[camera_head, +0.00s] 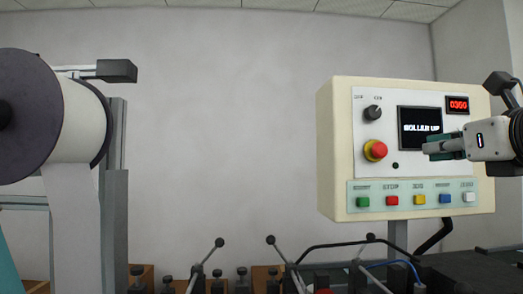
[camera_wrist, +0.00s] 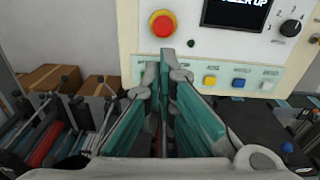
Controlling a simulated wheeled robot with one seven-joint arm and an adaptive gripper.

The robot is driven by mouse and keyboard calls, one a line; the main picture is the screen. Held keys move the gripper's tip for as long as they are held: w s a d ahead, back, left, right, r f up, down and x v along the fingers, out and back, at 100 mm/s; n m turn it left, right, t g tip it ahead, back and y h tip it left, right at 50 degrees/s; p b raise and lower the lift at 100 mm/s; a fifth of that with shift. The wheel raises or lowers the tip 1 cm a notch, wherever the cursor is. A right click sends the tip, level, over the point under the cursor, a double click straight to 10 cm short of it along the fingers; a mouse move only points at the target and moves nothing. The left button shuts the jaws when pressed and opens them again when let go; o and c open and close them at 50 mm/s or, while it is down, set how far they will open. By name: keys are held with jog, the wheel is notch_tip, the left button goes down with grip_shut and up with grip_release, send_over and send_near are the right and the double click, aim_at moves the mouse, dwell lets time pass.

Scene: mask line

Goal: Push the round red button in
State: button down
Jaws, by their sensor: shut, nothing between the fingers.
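The round red button (camera_head: 379,149) sits on a yellow collar on the left side of the control panel (camera_head: 327,150). It also shows in the wrist view (camera_wrist: 162,24), above and just beyond my fingertips. My gripper (camera_head: 430,149) is shut and empty, to the right of the button in the head view, in front of the lower part of the screen. In the wrist view its teal-padded fingers (camera_wrist: 164,62) point toward the panel, below the button. The fingers appear apart from the button.
A dark knob (camera_head: 372,112) is above the red button, and a screen (camera_head: 419,121) is to its right. A row of small coloured buttons, including a square red one (camera_head: 392,200), lies below. A large roll (camera_head: 82,122) stands at left. Machine levers (camera_head: 272,241) rise along the bottom.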

jog(key=shift+w+d+r+m+h, duration=0.3)
jog(key=shift+r+m+h, duration=0.1)
jog(key=shift+r+m, duration=0.1)
jog(key=shift+w, duration=0.15)
send_near(383, 150)
jog(key=w, duration=0.5)
jog(key=shift+w+d+f+b, duration=0.1)
jog(key=shift+w+d+b, duration=0.1)
jog(key=shift+b, duration=0.2)
jog(key=shift+w, duration=0.8)
